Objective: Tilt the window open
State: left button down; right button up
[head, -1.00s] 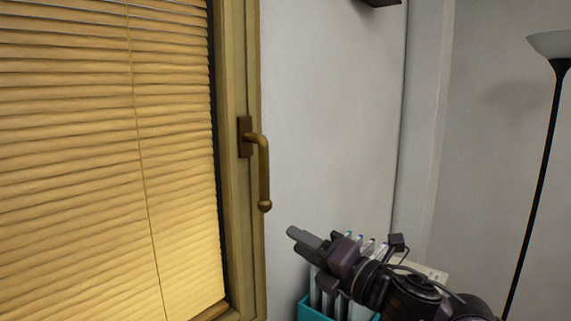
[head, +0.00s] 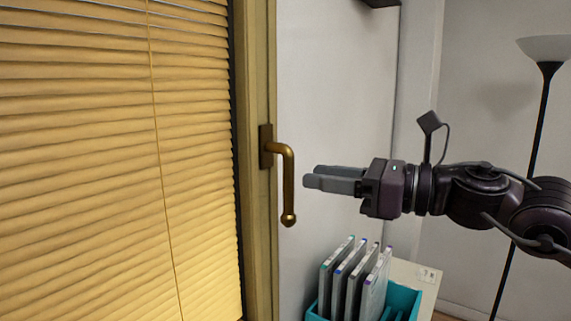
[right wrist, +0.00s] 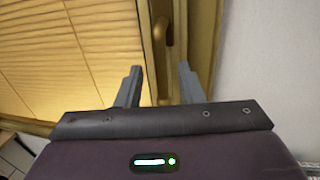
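The window (head: 258,60) has a wooden frame and stands at the left in the head view. Its brass handle (head: 288,185) is on the frame's right side and hangs straight down. My right gripper (head: 308,178) is to the right of the handle, level with its lower half, fingers pointing left at it, with a small gap in the picture. In the right wrist view the two fingers (right wrist: 160,80) are apart with nothing between them, and the handle (right wrist: 162,28) shows beyond them. My left gripper is not in view.
Pale blinds (head: 90,160) cover the glass. Below my right arm, a teal holder (head: 400,300) with several upright folders (head: 355,280) stands on a pale surface (head: 425,285). A floor lamp (head: 540,130) stands at the right. The wall beside the window is bare.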

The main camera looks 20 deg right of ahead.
aim_at(288, 211)
jog(key=p+x, duration=0.2)
jog(key=x, duration=0.3)
jog(key=shift+w+a+r+p, duration=0.1)
jog(key=shift+a+r+p, duration=0.05)
jog(key=shift+p, duration=0.25)
jog(key=shift+w+a, duration=0.25)
jog(key=shift+a, duration=0.05)
jog(key=shift+f, duration=0.2)
grip_shut()
